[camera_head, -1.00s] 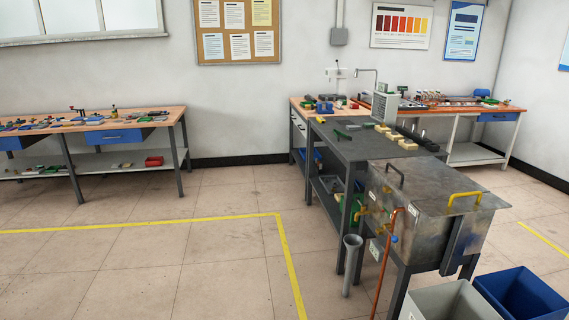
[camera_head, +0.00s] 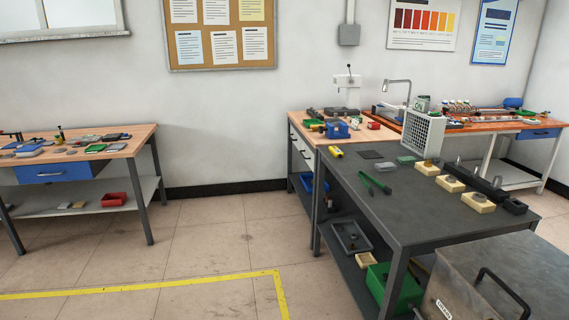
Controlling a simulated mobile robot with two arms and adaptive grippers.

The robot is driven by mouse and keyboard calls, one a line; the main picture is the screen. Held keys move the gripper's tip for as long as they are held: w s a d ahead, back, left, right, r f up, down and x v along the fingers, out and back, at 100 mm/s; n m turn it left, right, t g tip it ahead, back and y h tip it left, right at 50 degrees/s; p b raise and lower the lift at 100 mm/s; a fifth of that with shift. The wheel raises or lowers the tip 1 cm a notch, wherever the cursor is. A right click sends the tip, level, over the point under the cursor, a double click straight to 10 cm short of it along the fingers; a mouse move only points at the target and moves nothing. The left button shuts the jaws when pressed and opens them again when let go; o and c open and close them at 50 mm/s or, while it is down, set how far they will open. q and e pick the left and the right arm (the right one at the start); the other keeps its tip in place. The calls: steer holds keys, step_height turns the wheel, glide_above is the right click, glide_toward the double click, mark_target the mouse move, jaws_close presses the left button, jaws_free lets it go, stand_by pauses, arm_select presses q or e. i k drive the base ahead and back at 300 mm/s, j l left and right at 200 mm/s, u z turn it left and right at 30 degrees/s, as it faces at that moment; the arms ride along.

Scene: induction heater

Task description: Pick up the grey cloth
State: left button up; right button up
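I cannot surely pick out the grey cloth. A small flat dark grey piece (camera_head: 371,154) lies near the far left end of the dark workbench (camera_head: 430,225); it could be a cloth or a plate, too small to tell. A flat grey-green piece (camera_head: 406,161) lies to its right. Small grey items also lie on the left wooden bench (camera_head: 135,146), too small to name. Neither of my grippers is in view.
Green tongs (camera_head: 375,183), a yellow item (camera_head: 336,152) and several pale blocks (camera_head: 451,184) lie on the dark bench. A metal tank (camera_head: 450,285) stands at its near right end. A wooden drawer bench (camera_head: 310,134) stands behind. Floor left of the dark bench is clear.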

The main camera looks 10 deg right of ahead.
mark_target(386, 166)
steer(key=i+z, duration=0.1)
steer(key=i, duration=0.45)
steer(key=i+j, duration=0.1)
steer(key=i, duration=0.45)
steer(key=i+z, duration=0.15)
steer(key=i, duration=0.4)
steer(key=i+j, duration=0.2)
steer(key=i, duration=0.35)
steer(key=z, duration=0.05)
